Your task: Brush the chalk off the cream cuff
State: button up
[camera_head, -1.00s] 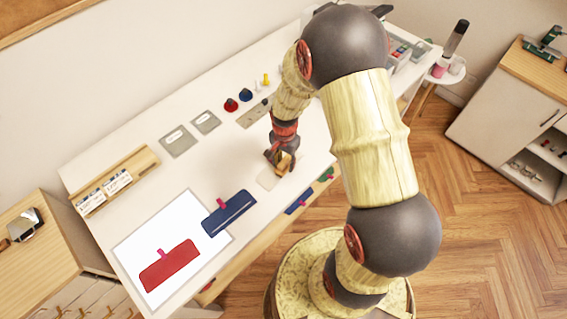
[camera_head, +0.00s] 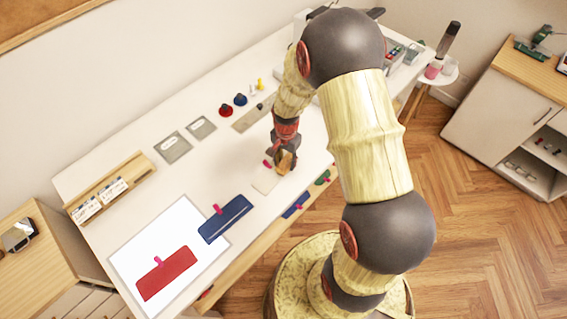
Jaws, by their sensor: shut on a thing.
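My gripper (camera_head: 284,158) is over the table's right part, shut on a wooden brush (camera_head: 285,162). The cream cuff (camera_head: 264,181) lies flat on the white table just below and left of the gripper, with a small pink tab (camera_head: 267,163) at its far edge. The brush is at the cuff's right end; whether it touches the cloth I cannot tell. Any chalk on the cuff is too small to make out, and the gripper hides part of the cuff.
Two grey plates (camera_head: 172,148) and several small red, blue and yellow items lie behind. A wooden rack (camera_head: 108,187) stands at the left.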

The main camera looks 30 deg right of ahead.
jog(key=shift+d, duration=0.1)
jog(key=shift+w+d, duration=0.4)
jog(key=shift+d, duration=0.3)
jog(key=shift+d, duration=0.1)
jog(key=shift+w+d, duration=0.2)
jog(key=shift+d, duration=0.4)
jog(key=shift+s+a, duration=0.2)
jog(key=shift+a, duration=0.5)
jog(key=shift+s+a, duration=0.35)
jog(key=shift+a, duration=0.35)
